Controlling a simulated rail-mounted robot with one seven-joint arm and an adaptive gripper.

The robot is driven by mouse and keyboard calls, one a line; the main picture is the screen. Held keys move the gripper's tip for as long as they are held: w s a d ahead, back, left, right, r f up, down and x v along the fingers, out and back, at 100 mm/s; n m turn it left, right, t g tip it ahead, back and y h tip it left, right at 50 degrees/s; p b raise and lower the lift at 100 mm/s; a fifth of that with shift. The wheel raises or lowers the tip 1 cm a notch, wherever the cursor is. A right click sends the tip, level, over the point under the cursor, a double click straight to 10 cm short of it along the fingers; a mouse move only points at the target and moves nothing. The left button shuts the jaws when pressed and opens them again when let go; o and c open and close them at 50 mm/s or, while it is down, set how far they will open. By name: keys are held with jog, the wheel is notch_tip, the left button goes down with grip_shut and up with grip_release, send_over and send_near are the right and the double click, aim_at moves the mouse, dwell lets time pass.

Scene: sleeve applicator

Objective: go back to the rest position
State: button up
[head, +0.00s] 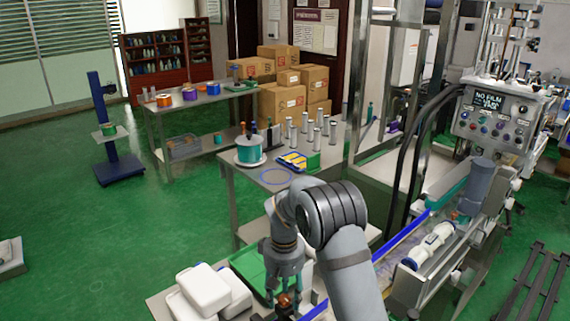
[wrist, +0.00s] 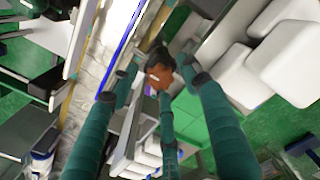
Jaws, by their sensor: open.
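My gripper (head: 283,292) hangs low at the front of the head view, pointing down beside the conveyor. In the wrist view its teal fingers (wrist: 163,88) are spread apart. A small dark item with an orange-brown top (wrist: 158,77) shows between the fingertips. It also shows in the head view (head: 285,301), partly hidden by the fingers. I cannot tell whether any finger touches it. The green tray (head: 246,264) lies just left of my gripper.
White tubs (head: 204,286) are stacked left of my gripper. The conveyor with its blue rail (head: 403,235) and grey motor (head: 476,187) runs to the right. Behind stands a table with a teal reel (head: 250,150) and several silver cylinders (head: 305,122). Green floor (head: 130,235) is open at left.

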jog(key=m, duration=0.4)
jog(key=shift+m, duration=1.7)
